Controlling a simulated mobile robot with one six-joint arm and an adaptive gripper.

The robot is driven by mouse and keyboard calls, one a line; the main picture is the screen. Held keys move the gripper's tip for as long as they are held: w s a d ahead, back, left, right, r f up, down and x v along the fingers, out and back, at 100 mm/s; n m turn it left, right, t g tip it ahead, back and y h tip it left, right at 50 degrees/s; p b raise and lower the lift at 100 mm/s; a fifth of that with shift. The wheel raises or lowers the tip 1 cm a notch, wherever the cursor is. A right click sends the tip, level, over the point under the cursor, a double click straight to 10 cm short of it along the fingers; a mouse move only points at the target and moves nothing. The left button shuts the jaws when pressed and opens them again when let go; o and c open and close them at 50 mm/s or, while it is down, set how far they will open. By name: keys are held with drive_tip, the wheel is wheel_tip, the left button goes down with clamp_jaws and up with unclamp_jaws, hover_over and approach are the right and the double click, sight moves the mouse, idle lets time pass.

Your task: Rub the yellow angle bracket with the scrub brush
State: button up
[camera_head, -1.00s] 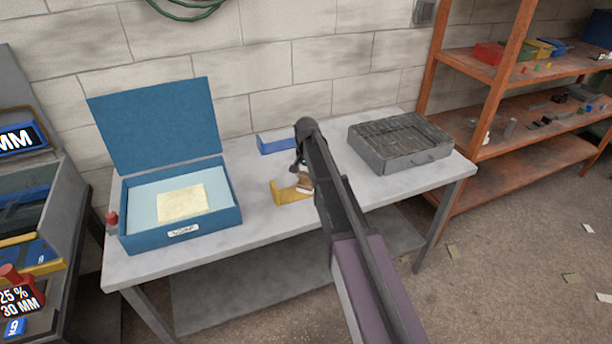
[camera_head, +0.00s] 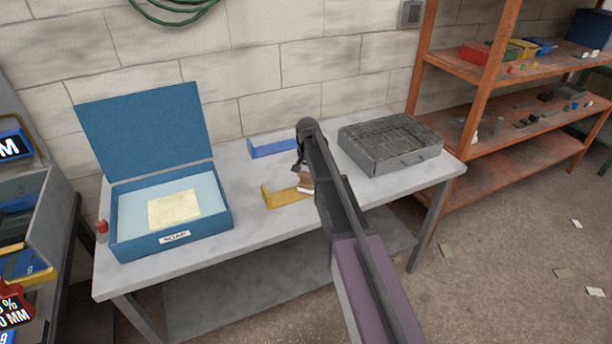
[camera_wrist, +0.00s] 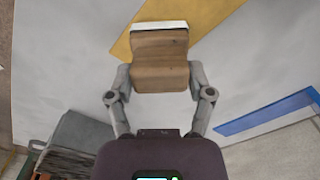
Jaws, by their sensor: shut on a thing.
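The yellow angle bracket (camera_head: 284,199) lies on the grey bench near its middle, one flange standing up at its left end. In the wrist view it is a yellow strip (camera_wrist: 207,14) partly hidden behind the brush. My gripper (camera_wrist: 160,78) is shut on the scrub brush, a brown wooden block (camera_wrist: 160,62) with a pale bristle edge at its far side. In the head view the brush (camera_head: 306,183) is at the bracket's right end, partly hidden by my arm. I cannot tell whether the bristles touch the bracket.
A blue bracket (camera_head: 272,149) lies behind, also seen in the wrist view (camera_wrist: 265,113). An open blue box (camera_head: 222,219) labelled SOAP, holding a yellowish slab (camera_head: 174,209), stands left. A dark grey case (camera_head: 392,165) stands right. The bench front between them is clear.

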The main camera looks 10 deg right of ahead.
drive_tip(key=shift+w+d+f, duration=0.1)
drive_tip(key=shift+w+d, duration=0.15)
drive_tip(key=shift+d, duration=0.65)
drive_tip(key=shift+w+d+f, duration=0.1)
drive_tip(key=shift+w+d, duration=0.15)
drive_tip(key=shift+d, duration=0.65)
drive_tip(key=shift+r, duration=0.15)
drive_tip(key=shift+a, duration=0.1)
drive_tip(key=shift+s+a, duration=0.3)
drive_tip(key=shift+a, duration=0.6)
drive_tip(key=shift+s+a, duration=0.25)
drive_tip(key=shift+a, duration=0.6)
drive_tip(key=shift+a, duration=0.15)
drive_tip(key=shift+s+a, duration=0.25)
drive_tip(key=shift+a, duration=0.6)
drive_tip(key=shift+s+a, duration=0.2)
drive_tip(key=shift+a, duration=0.6)
